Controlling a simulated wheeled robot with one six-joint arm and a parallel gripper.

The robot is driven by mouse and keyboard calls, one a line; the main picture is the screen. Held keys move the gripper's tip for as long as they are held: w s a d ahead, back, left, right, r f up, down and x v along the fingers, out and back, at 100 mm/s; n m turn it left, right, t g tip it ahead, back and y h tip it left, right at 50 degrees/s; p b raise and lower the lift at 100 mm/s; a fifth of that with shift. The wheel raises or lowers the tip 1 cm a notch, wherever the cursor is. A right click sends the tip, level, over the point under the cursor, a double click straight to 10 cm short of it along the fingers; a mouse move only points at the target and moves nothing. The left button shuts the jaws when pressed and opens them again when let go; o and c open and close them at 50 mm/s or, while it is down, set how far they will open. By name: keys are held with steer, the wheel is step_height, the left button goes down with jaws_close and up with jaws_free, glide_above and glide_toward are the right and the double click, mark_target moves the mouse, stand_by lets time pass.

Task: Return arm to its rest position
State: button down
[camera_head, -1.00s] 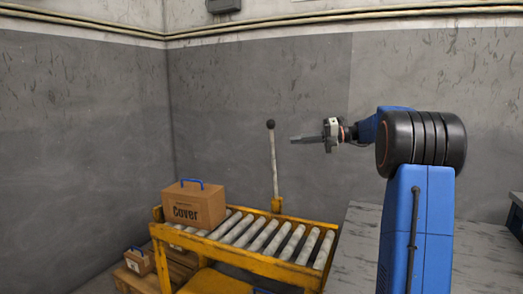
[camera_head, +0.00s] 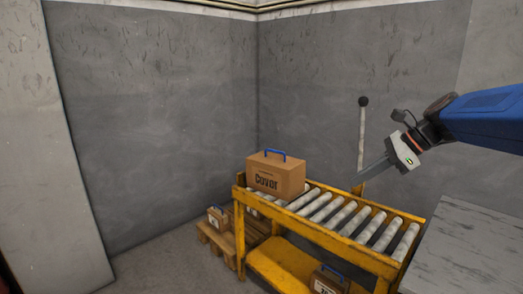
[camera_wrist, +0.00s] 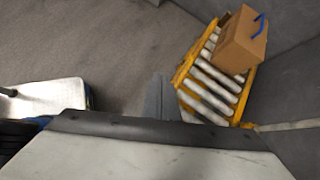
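My gripper (camera_head: 372,173) is at the end of my blue arm, which reaches in from the right edge of the head view. It points down and left, in front of the upright lever and above the roller conveyor in the picture. Its grey fingers (camera_wrist: 159,97) also show in the wrist view, close together with nothing between them. It looks shut and empty. The rest of my arm is cut off by the picture's edge.
A cardboard box marked "Cover" (camera_head: 276,176) with a blue handle sits on the yellow roller conveyor (camera_head: 310,236). A ball-topped lever (camera_head: 362,135) stands behind it. A grey table (camera_head: 470,250) is at right. Smaller boxes (camera_head: 218,218) sit lower. Floor at left is clear.

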steer(key=s+d+f+n+h, duration=0.1)
steer(key=s+f+n+h, duration=0.3)
steer(key=s+f+n, duration=0.4)
steer(key=s+d+f+n+t+h, duration=0.1)
steer(key=s+f+n+h, duration=0.2)
steer(key=s+f+n, duration=0.5)
steer(key=s+n, duration=0.5)
steer(key=s, duration=0.4)
steer(key=shift+f+h, duration=0.4)
